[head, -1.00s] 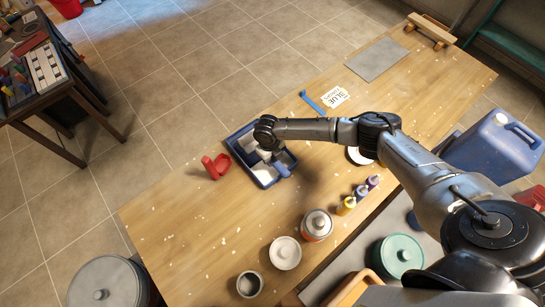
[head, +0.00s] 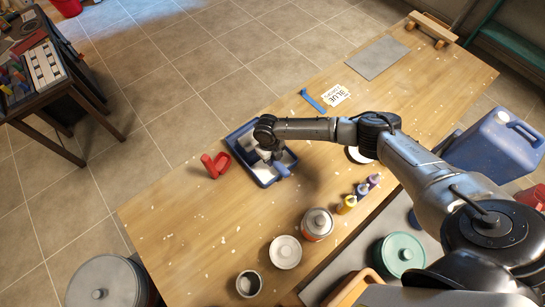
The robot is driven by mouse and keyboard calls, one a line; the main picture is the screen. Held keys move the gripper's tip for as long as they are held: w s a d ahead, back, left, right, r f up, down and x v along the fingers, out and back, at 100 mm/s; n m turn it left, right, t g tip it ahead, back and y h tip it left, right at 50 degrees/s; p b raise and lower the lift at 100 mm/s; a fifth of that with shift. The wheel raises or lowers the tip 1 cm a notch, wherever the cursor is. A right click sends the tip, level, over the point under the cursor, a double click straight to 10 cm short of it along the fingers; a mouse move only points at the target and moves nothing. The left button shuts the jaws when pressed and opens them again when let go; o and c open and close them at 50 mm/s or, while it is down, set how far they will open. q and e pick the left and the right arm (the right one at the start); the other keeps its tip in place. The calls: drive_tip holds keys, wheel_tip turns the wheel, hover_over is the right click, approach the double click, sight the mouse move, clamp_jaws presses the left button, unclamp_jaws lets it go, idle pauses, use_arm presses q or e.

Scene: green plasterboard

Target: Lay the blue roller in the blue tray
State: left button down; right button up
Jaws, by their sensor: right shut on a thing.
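The blue tray (head: 247,168) lies on the wooden table near its far edge, with white inside. My right gripper (head: 272,156) is over the tray, pointing down, and is shut on the blue roller (head: 283,170). The roller's blue handle end shows at the tray's right side; the rest of it is largely hidden by my wrist. I cannot tell whether the roller touches the tray floor. My left gripper is not in view.
A red object (head: 215,166) stands just left of the tray. A blue strip (head: 312,101) and a lettered card (head: 336,95) lie beyond it. Small paint bottles (head: 346,204), a tin (head: 317,223) and a white lid (head: 285,252) stand nearer. The table's left part is clear.

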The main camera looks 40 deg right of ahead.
drive_tip(key=shift+f, duration=0.2)
drive_tip(key=o, duration=0.8)
drive_tip(key=shift+o, duration=1.3)
drive_tip(key=shift+r, duration=0.1)
